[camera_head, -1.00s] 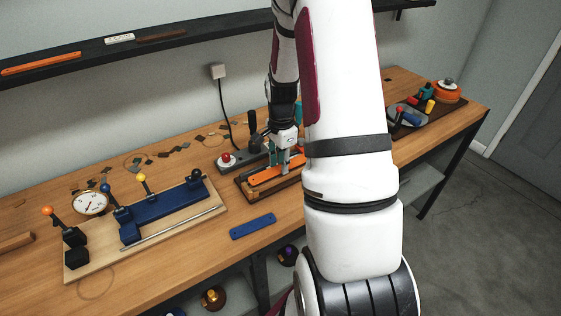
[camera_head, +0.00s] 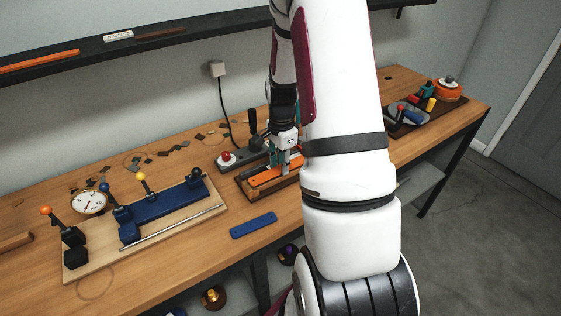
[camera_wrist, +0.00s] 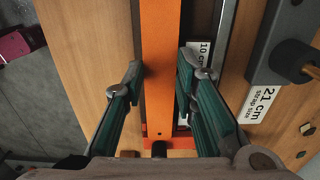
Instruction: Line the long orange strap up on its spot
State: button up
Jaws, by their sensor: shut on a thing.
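The long orange strap (camera_wrist: 160,60) runs up the middle of the wrist view, between my two teal-padded fingers. My gripper (camera_wrist: 160,75) is shut on it from both sides. In the head view the strap (camera_head: 264,178) lies over the brown wooden base (camera_head: 246,193) of the press station, under my gripper (camera_head: 287,168). My arm hides the right part of this station. An orange piece (camera_wrist: 180,142) with a dark round part shows at the strap's near end. I cannot tell whether the strap touches the base along its length.
White labels reading 10 cm and 21 cm strap size (camera_wrist: 260,104) lie right of the strap. A blue strap (camera_head: 253,225) lies on the bench in front.

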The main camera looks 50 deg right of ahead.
jog(key=shift+f+b, duration=0.3)
jog(key=shift+f, duration=0.4)
jog(key=o, duration=1.1)
jog(key=shift+c, duration=0.2)
jog(key=shift+c, duration=0.8)
jog(key=shift+r, duration=0.15)
